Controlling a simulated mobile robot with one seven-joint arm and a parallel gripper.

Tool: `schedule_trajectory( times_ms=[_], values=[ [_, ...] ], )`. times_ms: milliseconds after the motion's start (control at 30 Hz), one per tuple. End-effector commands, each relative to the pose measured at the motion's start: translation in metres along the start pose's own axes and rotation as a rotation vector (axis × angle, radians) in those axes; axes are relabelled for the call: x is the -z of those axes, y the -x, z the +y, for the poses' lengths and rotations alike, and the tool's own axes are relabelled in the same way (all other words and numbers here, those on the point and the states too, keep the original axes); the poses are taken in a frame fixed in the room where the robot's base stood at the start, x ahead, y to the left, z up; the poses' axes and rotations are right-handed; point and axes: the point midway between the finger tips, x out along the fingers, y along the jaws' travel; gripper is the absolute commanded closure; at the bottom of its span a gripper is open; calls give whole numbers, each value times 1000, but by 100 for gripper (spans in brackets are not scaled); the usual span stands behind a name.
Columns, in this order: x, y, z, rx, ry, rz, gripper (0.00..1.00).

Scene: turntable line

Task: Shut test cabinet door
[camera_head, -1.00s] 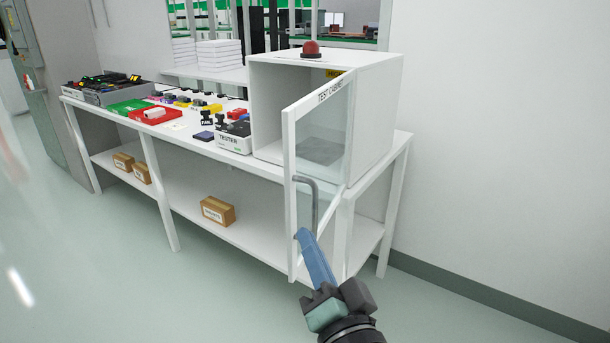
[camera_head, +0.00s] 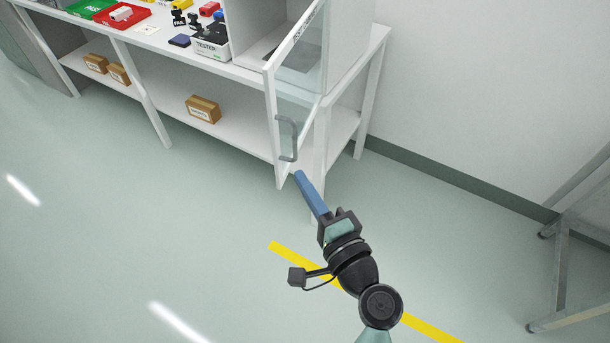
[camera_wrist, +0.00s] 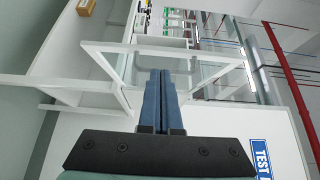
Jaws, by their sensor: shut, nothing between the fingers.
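The test cabinet door (camera_head: 272,110), a white frame with a glass pane, stands open, swung out from the cabinet toward me. Its grey bar handle (camera_head: 294,140) is on the outer side near the free edge. The cabinet (camera_head: 345,40) is cut off at the top of the head view. My gripper (camera_head: 299,175) has blue fingers, shut and empty, with the tips just below the handle in the picture; I cannot tell whether they touch the door.
The white bench (camera_head: 150,50) carries a tester box (camera_head: 210,48), a red tray (camera_head: 122,14) and a green tray (camera_head: 90,7). Cardboard boxes (camera_head: 203,109) lie on its lower shelf. A metal stand (camera_head: 562,260) is at the right. The floor in front is clear, with a yellow line (camera_head: 290,255).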

Motion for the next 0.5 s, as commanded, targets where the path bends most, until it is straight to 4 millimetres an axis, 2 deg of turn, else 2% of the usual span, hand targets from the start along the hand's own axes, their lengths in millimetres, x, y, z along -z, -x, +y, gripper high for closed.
schedule_trajectory(
  times_ms=[33,200,333,500],
  values=[
    [0,-12,-3,4,-1,-1,100],
    [0,-43,-3,3,1,0,100],
    [0,-60,-1,1,1,1,100],
    [0,-70,-1,1,3,1,100]
  ],
)
